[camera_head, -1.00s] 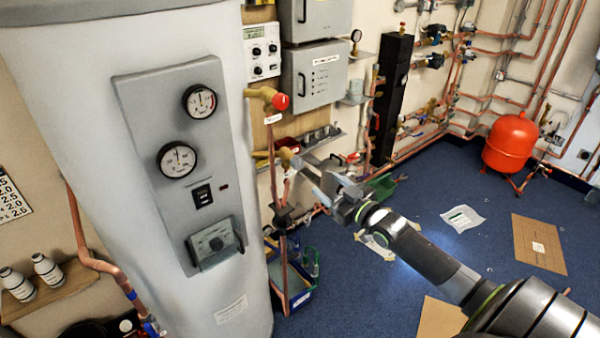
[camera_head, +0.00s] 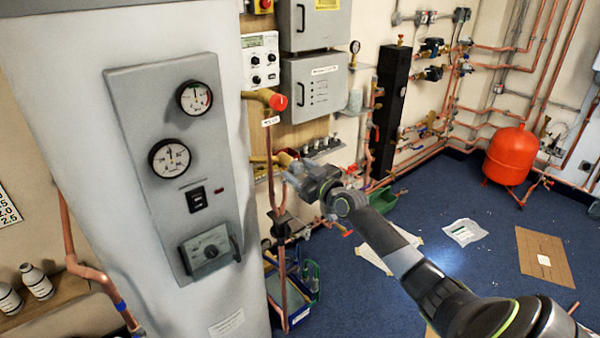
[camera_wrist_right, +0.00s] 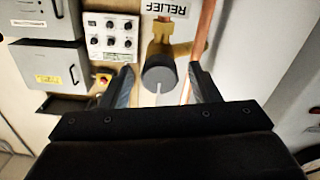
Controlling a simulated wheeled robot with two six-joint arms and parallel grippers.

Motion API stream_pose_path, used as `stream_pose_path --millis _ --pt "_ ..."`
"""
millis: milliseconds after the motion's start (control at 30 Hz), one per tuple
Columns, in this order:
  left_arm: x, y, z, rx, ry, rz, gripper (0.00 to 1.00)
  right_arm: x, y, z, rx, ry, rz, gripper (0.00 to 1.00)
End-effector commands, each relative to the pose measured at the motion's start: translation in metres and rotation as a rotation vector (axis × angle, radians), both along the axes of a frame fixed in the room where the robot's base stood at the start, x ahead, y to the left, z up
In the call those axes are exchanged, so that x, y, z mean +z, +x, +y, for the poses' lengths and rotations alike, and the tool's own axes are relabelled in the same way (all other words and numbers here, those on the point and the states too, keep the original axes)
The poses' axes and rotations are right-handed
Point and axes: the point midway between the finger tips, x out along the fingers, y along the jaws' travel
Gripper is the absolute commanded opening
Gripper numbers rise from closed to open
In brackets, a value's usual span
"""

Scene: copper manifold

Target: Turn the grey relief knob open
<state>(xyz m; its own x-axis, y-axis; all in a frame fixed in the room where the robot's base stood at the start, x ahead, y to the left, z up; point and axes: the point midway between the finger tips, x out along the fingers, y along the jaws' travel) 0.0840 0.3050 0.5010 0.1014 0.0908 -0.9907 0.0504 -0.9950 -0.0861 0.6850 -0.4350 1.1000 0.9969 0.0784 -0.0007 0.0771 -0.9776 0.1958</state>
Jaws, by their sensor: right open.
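The grey relief knob (camera_wrist_right: 158,78) is a short round cap with a pale line, on a brass valve (camera_wrist_right: 178,48) with a RELIEF label (camera_wrist_right: 165,8). In the right wrist view it sits between the two fingers of my right gripper (camera_wrist_right: 161,73), which is open; a gap shows at each side. In the head view my right gripper (camera_head: 297,172) is at the lower brass valve (camera_head: 284,158) beside the tank and hides the knob. My left gripper is not in view.
A red-capped valve (camera_head: 278,102) is just above my right gripper. The large tank (camera_head: 90,130) stands left of it. Copper pipes (camera_head: 270,155) run close by. Grey boxes (camera_head: 318,80) and a control panel (camera_head: 262,60) hang on the wall behind.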

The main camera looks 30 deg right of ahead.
Motion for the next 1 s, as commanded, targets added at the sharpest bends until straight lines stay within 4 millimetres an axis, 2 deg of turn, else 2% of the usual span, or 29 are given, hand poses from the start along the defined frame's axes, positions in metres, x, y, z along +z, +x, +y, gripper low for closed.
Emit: stream_pose_path --millis 167,200,533,767,1000 --pt "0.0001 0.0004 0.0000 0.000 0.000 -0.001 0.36 0.0001 0.0000 0.0000 0.000 0.000 0.000 0.56" --pt "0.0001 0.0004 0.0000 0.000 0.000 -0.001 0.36 0.0001 0.0000 0.0000 0.000 0.000 0.000 0.53" --pt "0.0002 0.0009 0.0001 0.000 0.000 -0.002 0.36 0.0001 -0.0002 -0.0001 0.000 0.000 0.000 0.11" --pt "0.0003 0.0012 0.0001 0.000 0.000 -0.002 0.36 0.0002 -0.0003 -0.0001 0.000 0.019 0.001 0.11" --pt "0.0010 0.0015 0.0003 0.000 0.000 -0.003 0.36 0.0002 -0.0003 -0.0002 0.000 0.126 0.010 0.11"
